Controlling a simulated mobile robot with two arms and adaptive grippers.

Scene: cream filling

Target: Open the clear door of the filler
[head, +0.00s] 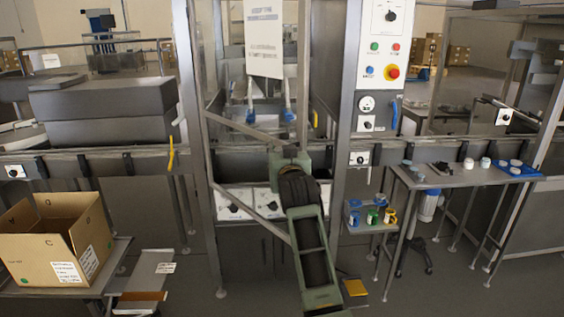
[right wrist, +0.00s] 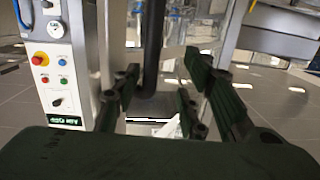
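The filler's clear door (head: 245,129) is in the middle of the head view. Its metal rails slant from the left post out toward me, so it appears to stand ajar. Its upright free edge (head: 303,70) runs just above my right gripper (head: 292,158). In the right wrist view, which looks upside down, my right gripper (right wrist: 165,100) has its fingers spread apart. A dark upright bar (right wrist: 152,45) shows in the gap between them; I cannot tell whether they touch it. My left gripper is out of view.
The filler's control panel (head: 380,60) stands right of the door and also shows in the right wrist view (right wrist: 60,70). A side table (head: 465,178) with small items is at right. An open cardboard box (head: 50,245) sits at lower left. Open floor lies in front of the filler.

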